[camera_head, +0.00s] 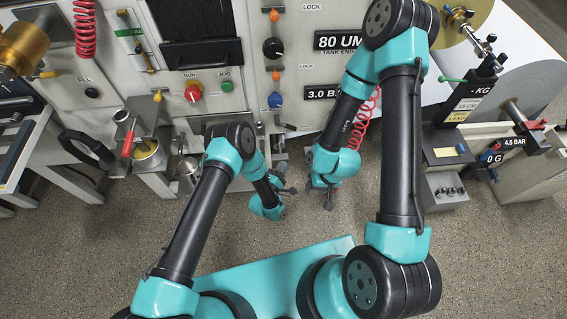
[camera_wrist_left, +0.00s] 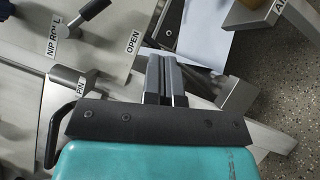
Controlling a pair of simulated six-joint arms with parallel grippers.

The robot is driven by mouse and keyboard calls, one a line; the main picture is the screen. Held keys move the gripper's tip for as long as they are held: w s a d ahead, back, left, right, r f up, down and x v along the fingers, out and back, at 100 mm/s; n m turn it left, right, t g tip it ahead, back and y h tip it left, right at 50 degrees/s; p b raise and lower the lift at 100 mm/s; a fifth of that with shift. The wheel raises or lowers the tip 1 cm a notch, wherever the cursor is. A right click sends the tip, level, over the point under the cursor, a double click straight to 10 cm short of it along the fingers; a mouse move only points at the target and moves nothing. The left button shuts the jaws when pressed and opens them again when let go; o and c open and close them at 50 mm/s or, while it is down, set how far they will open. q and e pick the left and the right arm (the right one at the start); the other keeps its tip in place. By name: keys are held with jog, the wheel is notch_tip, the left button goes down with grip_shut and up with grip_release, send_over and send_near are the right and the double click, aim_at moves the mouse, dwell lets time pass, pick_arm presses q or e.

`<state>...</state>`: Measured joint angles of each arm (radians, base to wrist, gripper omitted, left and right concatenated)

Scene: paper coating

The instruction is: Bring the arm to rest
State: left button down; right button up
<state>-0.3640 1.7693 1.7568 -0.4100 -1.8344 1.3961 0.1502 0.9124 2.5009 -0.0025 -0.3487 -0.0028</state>
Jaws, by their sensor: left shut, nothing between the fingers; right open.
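My left arm comes in from the left in the head view, and its gripper (camera_head: 288,189) hangs in front of the machine panel. In the left wrist view the two grey fingers of this gripper (camera_wrist_left: 165,78) are together with nothing between them. My right gripper (camera_head: 325,196) is beside it to the right, just below the teal wrist, over the speckled floor. It is open, and I see nothing held in it. The two grippers are close to each other but apart.
A machine front with a red button (camera_head: 193,92), a green button (camera_head: 227,86) and several levers stands behind my arms. A metal cup (camera_head: 187,170) is left of my left arm. A weight stand (camera_head: 447,140) is at the right. The floor (camera_head: 480,260) is clear at the lower right.

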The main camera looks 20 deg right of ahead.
dwell(0.3)
pick_arm(q)
jog(key=w+a+r+m+g+y, duration=0.1)
jog(key=a+m+g+y, duration=0.25)
jog(key=a, duration=0.65)
jog(key=w+a+r+m+g+y, duration=0.15)
jog(key=a+y, duration=0.25)
jog(key=a, duration=0.6)
jog(key=s+a+r+m+g+y, duration=0.1)
jog(key=s+a+r+g, duration=0.3)
jog(key=s+a, duration=0.4)
jog(key=s+a+r+m+g+y, duration=0.1)
jog(key=s+a+r+m+g, duration=0.3)
jog(key=s+a, duration=0.5)
jog(key=shift+s+a+g, duration=0.3)
jog(key=shift+s, duration=0.9)
